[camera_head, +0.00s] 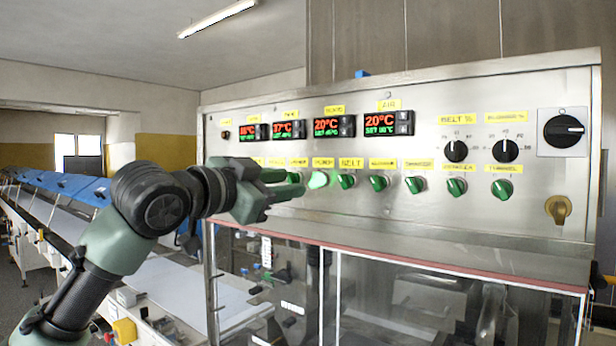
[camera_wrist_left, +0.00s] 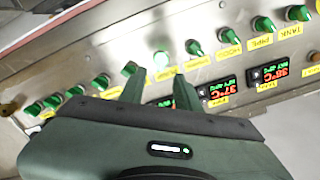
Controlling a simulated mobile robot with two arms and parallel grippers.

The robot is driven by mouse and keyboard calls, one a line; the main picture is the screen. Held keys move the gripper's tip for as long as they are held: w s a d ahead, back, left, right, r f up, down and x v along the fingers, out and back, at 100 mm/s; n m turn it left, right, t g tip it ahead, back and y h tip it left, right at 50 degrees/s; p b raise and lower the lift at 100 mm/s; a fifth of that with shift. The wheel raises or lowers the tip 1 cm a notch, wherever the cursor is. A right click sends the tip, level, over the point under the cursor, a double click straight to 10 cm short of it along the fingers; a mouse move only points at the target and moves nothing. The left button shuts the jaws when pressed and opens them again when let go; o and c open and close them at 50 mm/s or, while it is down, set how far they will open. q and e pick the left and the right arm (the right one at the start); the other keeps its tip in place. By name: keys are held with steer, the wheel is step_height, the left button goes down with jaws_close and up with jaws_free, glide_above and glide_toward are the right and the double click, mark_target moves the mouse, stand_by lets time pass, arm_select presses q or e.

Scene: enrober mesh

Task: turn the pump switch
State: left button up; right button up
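The pump switch (camera_head: 318,180) is a brightly lit green knob under a yellow label reading PUMP, in the lower row of the steel control panel (camera_head: 480,220). In the left wrist view the lit knob (camera_wrist_left: 161,59) shows just beyond the gap between my fingertips. My left gripper (camera_head: 301,183) is in front of the panel, just left of the pump switch. Its two green fingers are apart with nothing between them, so it is open in the left wrist view (camera_wrist_left: 159,73). I cannot tell whether a fingertip touches the knob. My right gripper is not in view.
Neighbouring green knobs sit close by, such as the one right of the pump switch (camera_head: 346,181). Red displays (camera_head: 334,126) and black dials (camera_head: 456,151) are above. A black rotary switch (camera_head: 563,131) is far right. A blue-covered conveyor (camera_head: 60,185) runs at left.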

mark_target(313, 181)
arm_select(q)
steer(key=p+x, duration=0.2)
steer(key=x, duration=0.4)
steer(key=shift+w+d+p, duration=0.1)
steer(key=shift+w+p, duration=0.15)
steer(key=shift+p, duration=0.05)
steer(key=shift+w+d, duration=0.2)
steer(key=shift+w+f, duration=0.1)
steer(key=shift+w, duration=0.05)
jaws_close()
